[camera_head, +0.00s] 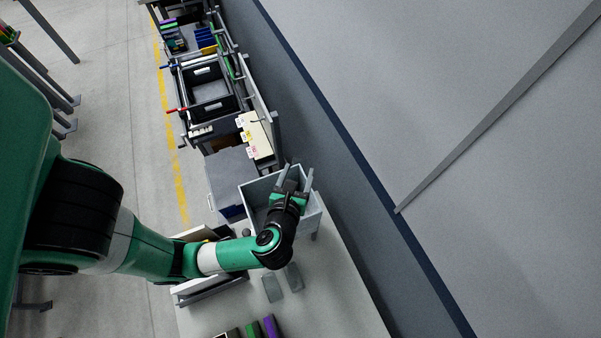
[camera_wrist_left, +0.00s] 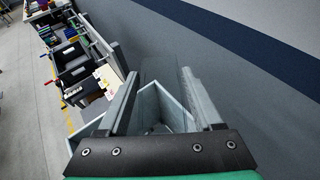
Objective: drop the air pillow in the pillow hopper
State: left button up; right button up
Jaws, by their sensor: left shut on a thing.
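My left gripper (camera_head: 297,173) is over the light grey open bin that I take to be the pillow hopper (camera_head: 313,217). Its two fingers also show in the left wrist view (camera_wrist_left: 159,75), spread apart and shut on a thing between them. That thing looks like a faint, see-through air pillow (camera_wrist_left: 152,76); its outline is hard to make out. The bin's pale wall (camera_wrist_left: 147,105) shows below and between the fingers. The gripper hides part of the bin's inside. My right gripper is not in view.
The bin stands on a pale table (camera_head: 335,290) with two small grey pieces (camera_head: 282,283) and coloured blocks (camera_head: 262,328) nearer. A dark box (camera_head: 230,178), a black crate (camera_head: 210,93) and shelves continue beyond. A grey wall (camera_head: 345,190) rises at the right.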

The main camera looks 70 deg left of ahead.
pick_arm(q)
jog(key=shift+s+d+f, duration=0.1)
jog(key=shift+d+f, duration=0.1)
jog(key=shift+f+b, duration=0.3)
jog(key=shift+b, duration=0.1)
notch_tip(320, 180, down, 3)
jog(key=b, duration=0.3)
jog(key=shift+d+f, duration=0.1)
jog(key=o, duration=1.3)
jog(key=shift+o, duration=0.2)
